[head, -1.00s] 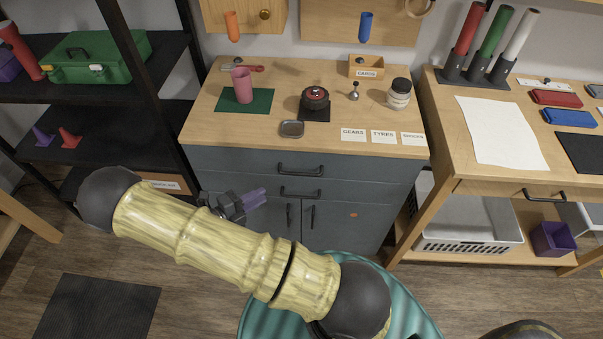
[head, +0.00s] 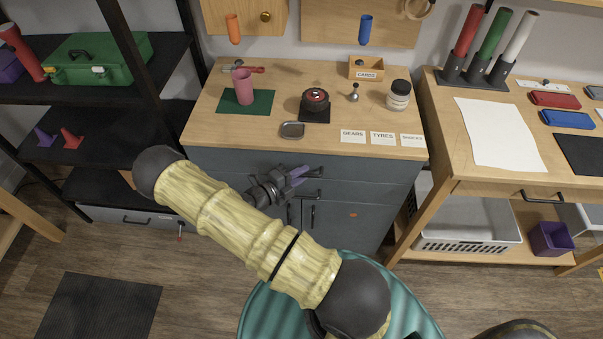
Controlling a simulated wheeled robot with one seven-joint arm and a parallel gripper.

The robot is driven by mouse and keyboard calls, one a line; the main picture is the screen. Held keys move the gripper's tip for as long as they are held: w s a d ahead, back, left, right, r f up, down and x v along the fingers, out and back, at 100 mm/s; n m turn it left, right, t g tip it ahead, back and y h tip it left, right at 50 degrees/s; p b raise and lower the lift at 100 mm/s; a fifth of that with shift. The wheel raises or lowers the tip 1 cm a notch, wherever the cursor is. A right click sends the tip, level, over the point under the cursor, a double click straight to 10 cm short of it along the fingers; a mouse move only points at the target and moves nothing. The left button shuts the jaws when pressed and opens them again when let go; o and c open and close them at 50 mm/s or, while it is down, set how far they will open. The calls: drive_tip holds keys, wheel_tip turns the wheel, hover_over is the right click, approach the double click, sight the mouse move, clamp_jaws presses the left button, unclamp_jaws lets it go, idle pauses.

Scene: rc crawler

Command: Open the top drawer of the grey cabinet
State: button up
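The grey cabinet (head: 370,172) stands in the middle under a wooden top. Its top drawer (head: 225,160) looks closed, with its front flush. The dark bar handle (head: 320,172) of that drawer is partly hidden by my gripper. The second drawer's handle (head: 313,194) shows just below the fingers, partly covered by my gripper. My arm crosses in front of the cabinet's lower left.
A black shelf (head: 100,150) stands at left and a wooden desk (head: 445,140) at right.

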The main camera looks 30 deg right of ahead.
drive_tip(key=shift+d, duration=0.15)
drive_tip(key=shift+c, duration=0.4)
clamp_jaws()
drive_tip(key=shift+s, duration=0.1)
